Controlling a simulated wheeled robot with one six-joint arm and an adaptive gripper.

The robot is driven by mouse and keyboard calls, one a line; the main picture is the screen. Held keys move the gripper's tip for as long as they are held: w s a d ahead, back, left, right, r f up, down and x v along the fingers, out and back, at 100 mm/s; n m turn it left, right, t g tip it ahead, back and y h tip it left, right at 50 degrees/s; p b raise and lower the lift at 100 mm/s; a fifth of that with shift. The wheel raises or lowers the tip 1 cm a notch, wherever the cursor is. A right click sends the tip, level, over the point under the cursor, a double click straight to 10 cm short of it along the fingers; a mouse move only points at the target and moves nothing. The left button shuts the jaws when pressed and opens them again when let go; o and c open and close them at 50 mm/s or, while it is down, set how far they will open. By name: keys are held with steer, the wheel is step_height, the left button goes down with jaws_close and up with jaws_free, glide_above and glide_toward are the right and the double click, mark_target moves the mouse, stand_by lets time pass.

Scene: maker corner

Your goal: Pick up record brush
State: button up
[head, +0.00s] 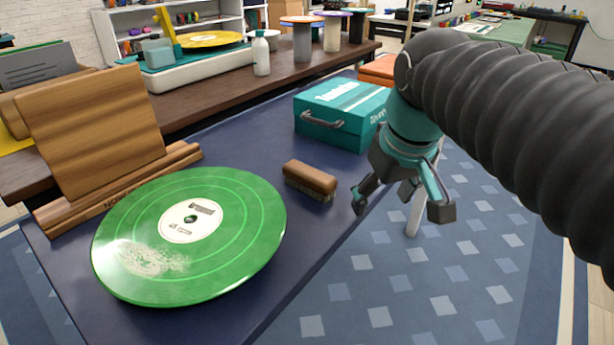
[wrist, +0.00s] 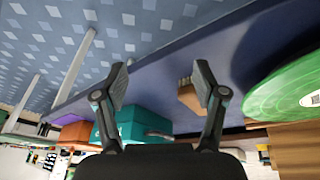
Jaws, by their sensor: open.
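The record brush (head: 310,180), a brown wooden block with pale bristles underneath, lies on the dark blue table between the green record and the teal box. My gripper (head: 403,203) is open and empty, to the right of the brush and apart from it, near the table's right edge. In the wrist view the brush (wrist: 190,97) shows partly behind the right-hand finger of my gripper (wrist: 161,80), which hides some of it.
A green record (head: 240,235) with a dusty patch lies left of the brush, by a wooden stand (head: 95,130). A teal box (head: 340,112) with a handle stands behind the brush. The dark blue tabletop (head: 285,245) is bare in front of the brush.

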steer(key=w+a+r+n+g, duration=0.2)
steer(key=w+a+r+n, duration=0.1)
steer(key=w+a+r, duration=0.3)
step_height(320, 180, up, 3)
steer(key=n+g, duration=0.2)
steer(key=n, duration=0.1)
glide_above(309, 171)
steer(key=f+b, duration=0.1)
steer(key=f, duration=0.4)
steer(key=f+b, duration=0.1)
steer(key=f, duration=0.2)
steer(key=shift+w+a+f+b, duration=0.15)
steer(key=shift+a+f+b, duration=0.1)
steer(key=shift+b, duration=0.1)
steer(key=f, duration=0.1)
steer(key=f+b, duration=0.1)
steer(key=f, duration=0.2)
steer(key=shift+s+d+f, duration=0.15)
steer(key=shift+s+d, duration=0.05)
steer(key=shift+d, duration=0.1)
steer(key=shift+f+b, duration=0.3)
steer(key=shift+f, duration=0.3)
steer(key=shift+c, duration=0.3)
steer(key=c, duration=1.2)
